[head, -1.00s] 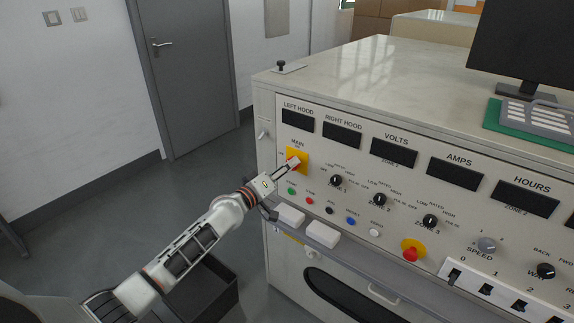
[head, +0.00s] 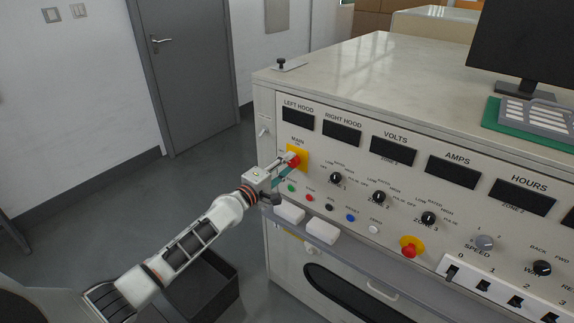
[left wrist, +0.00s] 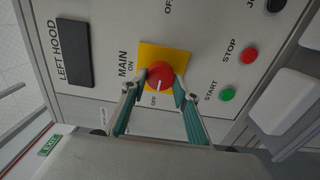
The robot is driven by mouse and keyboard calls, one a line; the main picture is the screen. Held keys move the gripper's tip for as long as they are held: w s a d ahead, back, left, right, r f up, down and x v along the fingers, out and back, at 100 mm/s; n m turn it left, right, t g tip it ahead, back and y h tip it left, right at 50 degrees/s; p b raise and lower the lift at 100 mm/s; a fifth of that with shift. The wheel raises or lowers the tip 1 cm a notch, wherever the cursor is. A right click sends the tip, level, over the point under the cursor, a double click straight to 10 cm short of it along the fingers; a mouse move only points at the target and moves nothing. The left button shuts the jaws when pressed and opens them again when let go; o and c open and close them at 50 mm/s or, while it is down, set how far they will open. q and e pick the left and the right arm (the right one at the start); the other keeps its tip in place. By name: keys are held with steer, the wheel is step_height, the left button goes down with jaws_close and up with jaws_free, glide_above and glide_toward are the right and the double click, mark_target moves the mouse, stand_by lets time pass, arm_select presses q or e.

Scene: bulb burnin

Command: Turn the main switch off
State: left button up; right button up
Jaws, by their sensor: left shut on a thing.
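The main switch (head: 294,160) is a red rotary knob on a yellow plate (head: 303,151) at the upper left of the grey panel. In the left wrist view the red knob (left wrist: 160,76) has a white pointer line, which points down toward the OFF label in that picture. My left gripper (head: 289,162) is at the panel, and in the left wrist view its two fingers (left wrist: 158,88) stand on either side of the knob, shut on it. My right gripper is not in view.
A green start button (head: 291,188) and a red stop button (head: 310,197) sit below the switch. White blocks (head: 321,231) rest on a ledge below. A red emergency button (head: 409,250) is further right. A dark open bin (head: 205,290) stands on the floor.

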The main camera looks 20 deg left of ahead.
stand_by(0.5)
arm_select(q)
steer(key=o, duration=1.1)
steer(key=shift+s+a+f, duration=0.1)
steer(key=shift+s, duration=0.35)
steer(key=v, duration=1.1)
